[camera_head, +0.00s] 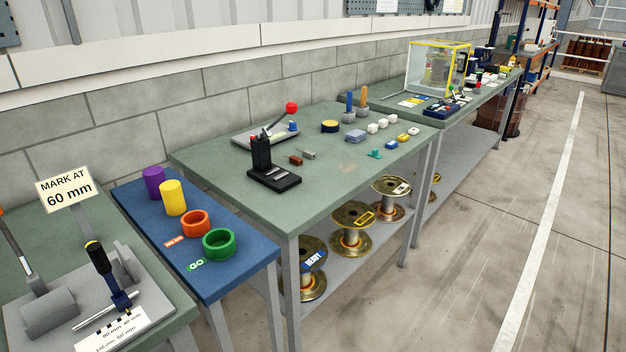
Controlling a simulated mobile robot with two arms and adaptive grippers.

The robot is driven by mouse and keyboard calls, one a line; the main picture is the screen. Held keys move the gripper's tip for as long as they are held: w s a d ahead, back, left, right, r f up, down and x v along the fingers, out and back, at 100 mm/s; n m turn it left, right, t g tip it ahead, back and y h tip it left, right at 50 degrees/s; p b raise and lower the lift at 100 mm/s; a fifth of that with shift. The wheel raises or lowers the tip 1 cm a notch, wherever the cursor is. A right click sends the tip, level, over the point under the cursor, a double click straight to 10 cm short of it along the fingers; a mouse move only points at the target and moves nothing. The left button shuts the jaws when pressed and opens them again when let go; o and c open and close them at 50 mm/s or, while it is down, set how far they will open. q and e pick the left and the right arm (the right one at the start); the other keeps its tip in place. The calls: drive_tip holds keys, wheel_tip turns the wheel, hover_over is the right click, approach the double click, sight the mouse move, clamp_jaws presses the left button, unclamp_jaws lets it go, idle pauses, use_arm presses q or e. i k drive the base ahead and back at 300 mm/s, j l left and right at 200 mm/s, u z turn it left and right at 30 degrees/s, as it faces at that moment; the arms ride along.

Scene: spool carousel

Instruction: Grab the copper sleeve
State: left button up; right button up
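A small reddish-brown piece (296,160) lies on the middle green table (350,172), between a black press and a small grey piece (308,153). Its colour fits a copper sleeve, but it is too small here to tell its shape for sure. Neither of my grippers shows in the head view.
The black press (273,178) stands left of the brown piece. A lever tool with a red knob (291,108) is behind it. Blocks and cups stand further right. A blue bench (215,275) with coloured cylinders and rings is at the left. Spools (351,215) stand on the lower shelf.

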sight(295, 159)
drive_tip(key=i+u, duration=0.25)
drive_tip(key=i, duration=0.25)
drive_tip(key=i+l+u, duration=0.1)
drive_tip(key=l+u, duration=0.15)
drive_tip(key=u, duration=0.25)
drive_tip(key=l+u, duration=0.3)
drive_tip(key=u, duration=0.2)
drive_tip(key=l+u, duration=0.3)
drive_tip(key=u, duration=0.2)
